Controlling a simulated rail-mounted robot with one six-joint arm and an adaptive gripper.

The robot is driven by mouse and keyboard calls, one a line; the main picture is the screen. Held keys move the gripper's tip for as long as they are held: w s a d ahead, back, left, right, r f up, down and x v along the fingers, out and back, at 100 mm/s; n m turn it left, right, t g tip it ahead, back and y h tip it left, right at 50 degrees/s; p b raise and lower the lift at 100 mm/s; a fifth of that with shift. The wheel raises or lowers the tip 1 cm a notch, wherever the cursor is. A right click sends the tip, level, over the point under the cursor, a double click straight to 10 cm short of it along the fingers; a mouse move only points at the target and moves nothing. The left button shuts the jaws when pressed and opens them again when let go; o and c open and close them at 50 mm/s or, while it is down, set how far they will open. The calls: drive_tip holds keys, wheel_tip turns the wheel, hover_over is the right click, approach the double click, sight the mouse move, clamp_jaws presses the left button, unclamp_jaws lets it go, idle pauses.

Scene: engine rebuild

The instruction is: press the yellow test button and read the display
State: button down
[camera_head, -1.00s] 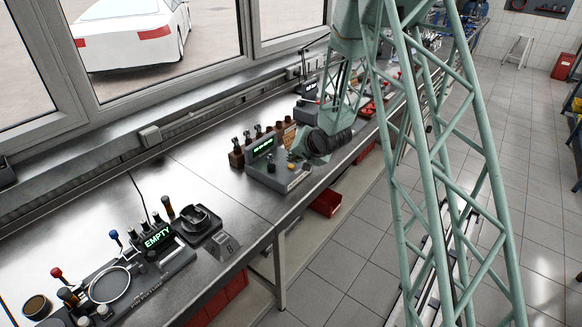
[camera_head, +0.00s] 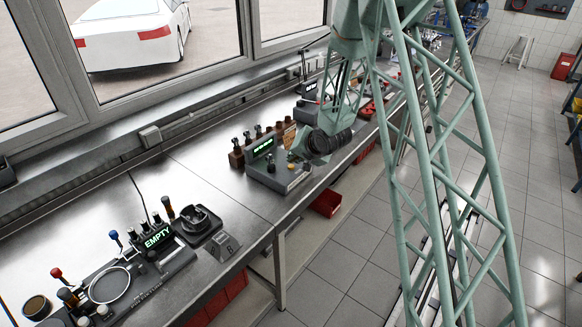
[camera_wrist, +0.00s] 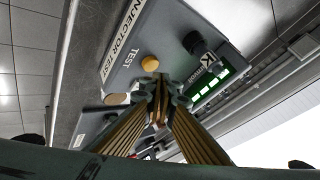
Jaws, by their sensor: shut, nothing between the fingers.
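The grey injector tester (camera_head: 268,180) stands on the bench in the head view, with a lit green display (camera_head: 263,147) whose text is too small to read there. In the wrist view, the tester's panel (camera_wrist: 165,35) carries the words "INJECTOR TEST" and "TEST". The round yellow test button (camera_wrist: 149,63) is beside "TEST". In the head view my gripper (camera_head: 293,158) is over the tester's right side.
A dark knob-like part (camera_wrist: 195,42) stands on the tester near the button. A rack of brown holders (camera_head: 238,155) is behind the tester. Left along the bench is a device with a display reading "EMPTY" (camera_head: 157,237). Bare bench (camera_head: 205,180) lies between them.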

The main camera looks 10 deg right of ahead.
sight(293, 166)
drive_tip(key=shift+f+b, duration=0.55)
drive_tip(key=shift+f, duration=0.35)
idle(1.4)
drive_tip(key=shift+r, duration=0.1)
drive_tip(key=shift+r+p, duration=0.6)
drive_tip(key=shift+r, duration=0.15)
drive_tip(key=shift+r, duration=0.15)
idle(0.4)
drive_tip(key=shift+r+p, duration=1.75)
drive_tip(key=shift+r, duration=0.7)
